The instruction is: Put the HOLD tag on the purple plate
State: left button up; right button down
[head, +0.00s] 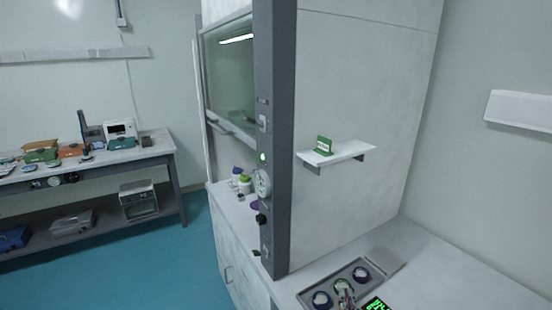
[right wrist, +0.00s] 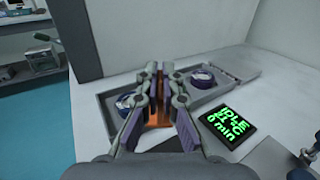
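A small green tag (head: 323,146) with a pale label stands on a white wall shelf; its lettering is too small to read. My left gripper is not in view.
The white shelf (head: 350,153) juts from the wall above the bench. A black display (right wrist: 224,122) with green text lies right of the grey tray (head: 305,297). Purple items (head: 257,204) sit by the fume hood. The bench at right (head: 450,280) is clear.

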jog(key=shift+s+a+f, duration=0.2)
jog(key=shift+s+f, duration=0.5)
jog(key=shift+f, duration=0.15)
jog(key=shift+s+d+f, duration=0.1)
jog(key=shift+s+f, duration=0.4)
jog(key=shift+s, duration=0.15)
jog(key=shift+s+d+f, duration=0.1)
jog(key=shift+s, duration=0.05)
